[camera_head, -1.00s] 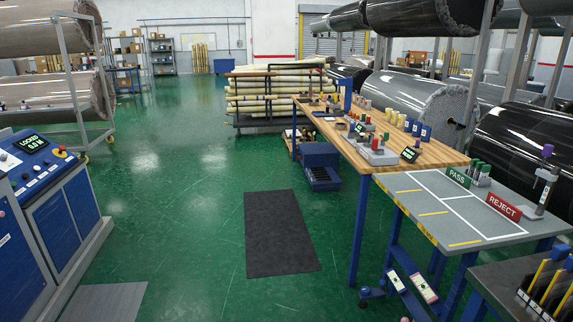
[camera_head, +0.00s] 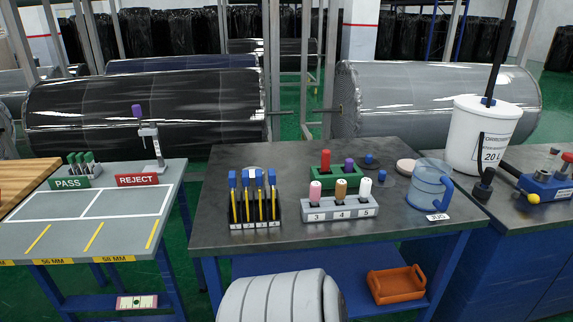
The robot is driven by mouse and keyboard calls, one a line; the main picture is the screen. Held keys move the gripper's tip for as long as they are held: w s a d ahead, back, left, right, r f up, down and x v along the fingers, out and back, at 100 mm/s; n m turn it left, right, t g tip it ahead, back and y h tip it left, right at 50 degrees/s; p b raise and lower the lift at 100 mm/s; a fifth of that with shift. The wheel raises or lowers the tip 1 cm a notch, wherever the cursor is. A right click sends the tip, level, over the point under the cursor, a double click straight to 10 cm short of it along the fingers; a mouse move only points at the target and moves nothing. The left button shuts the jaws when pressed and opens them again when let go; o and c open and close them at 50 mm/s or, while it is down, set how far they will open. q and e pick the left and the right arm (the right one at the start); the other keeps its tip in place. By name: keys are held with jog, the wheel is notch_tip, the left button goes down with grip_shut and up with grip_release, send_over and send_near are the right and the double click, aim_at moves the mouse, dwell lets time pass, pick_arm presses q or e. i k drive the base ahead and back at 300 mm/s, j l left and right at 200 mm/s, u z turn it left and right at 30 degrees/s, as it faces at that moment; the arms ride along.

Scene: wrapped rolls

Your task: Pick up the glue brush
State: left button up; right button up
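No gripper of mine is in view. I cannot tell for sure which item is the glue brush. A black rack (camera_head: 257,226) on the dark-topped bench (camera_head: 315,238) holds several upright tools (camera_head: 245,199) with blue tops and yellow shafts. A white bucket (camera_head: 470,135) marked 20 L stands at the right of this bench, with a long black rod (camera_head: 499,55) rising above it. The lower end of the rod is hidden.
A grey holder (camera_head: 338,210) with coloured bottles, a green holder (camera_head: 325,186) and a blue jug (camera_head: 430,186) stand on the bench. An orange tray (camera_head: 396,286) lies on the shelf below. A grey ribbed shape (camera_head: 282,298) fills the bottom centre.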

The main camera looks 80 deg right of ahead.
aim_at(325, 158)
jog(key=z, duration=2.1)
